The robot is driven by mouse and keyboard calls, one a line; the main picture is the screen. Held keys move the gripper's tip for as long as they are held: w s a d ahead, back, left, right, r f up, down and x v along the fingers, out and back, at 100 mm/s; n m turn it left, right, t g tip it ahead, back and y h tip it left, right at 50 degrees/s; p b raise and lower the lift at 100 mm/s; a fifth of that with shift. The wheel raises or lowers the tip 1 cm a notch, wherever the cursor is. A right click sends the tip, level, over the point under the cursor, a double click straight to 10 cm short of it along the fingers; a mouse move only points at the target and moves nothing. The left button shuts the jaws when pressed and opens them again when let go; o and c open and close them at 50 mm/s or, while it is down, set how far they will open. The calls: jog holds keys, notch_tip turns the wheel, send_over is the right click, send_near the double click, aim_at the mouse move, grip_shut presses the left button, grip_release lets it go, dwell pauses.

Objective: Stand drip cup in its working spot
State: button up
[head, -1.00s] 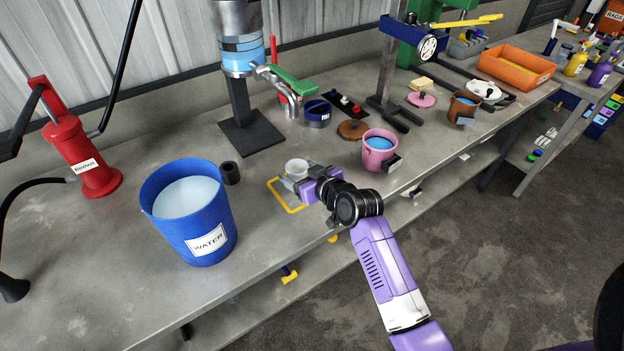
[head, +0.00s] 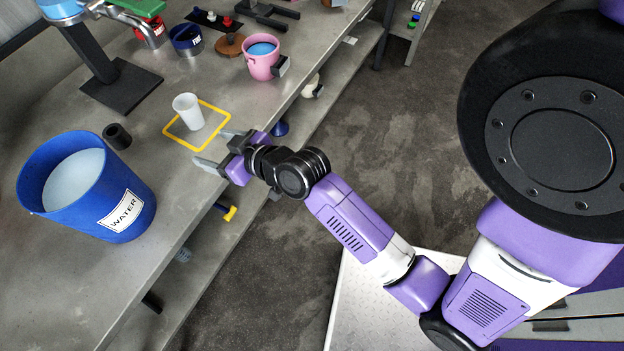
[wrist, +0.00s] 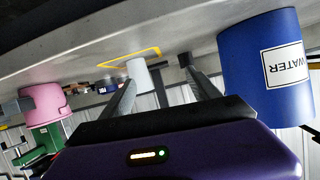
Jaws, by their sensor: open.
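The white drip cup (head: 188,111) stands upright on the bench, inside the yellow outlined square (head: 170,135). In the wrist view the cup (wrist: 141,74) is ahead, between the finger lines, with the yellow outline (wrist: 118,58) around its base. My gripper (head: 212,149) is open and empty at the bench's front edge. Its fingers (wrist: 160,80) point toward the cup and are apart from it. The cup's inside is not clear to see.
A blue WATER bucket (head: 80,190) stands left of the square, with a small black cylinder (head: 117,136) between. A pink pot (head: 262,60) stands to the right. A dark stand base (head: 121,86) is behind. Bare bench lies around the square.

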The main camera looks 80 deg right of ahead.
jog(key=s+a+f, duration=0.1)
jog(key=s+a, duration=0.6)
jog(key=s+a+r+n+t+y, duration=0.1)
jog(key=s+a+r, duration=0.3)
jog(key=s, duration=0.5)
jog(key=s+a+r+n+t+y, duration=0.1)
jog(key=s+a+r, duration=0.3)
jog(key=s, duration=0.6)
jog(key=shift+r+n+y, duration=0.55)
jog(key=shift+n+y, duration=0.35)
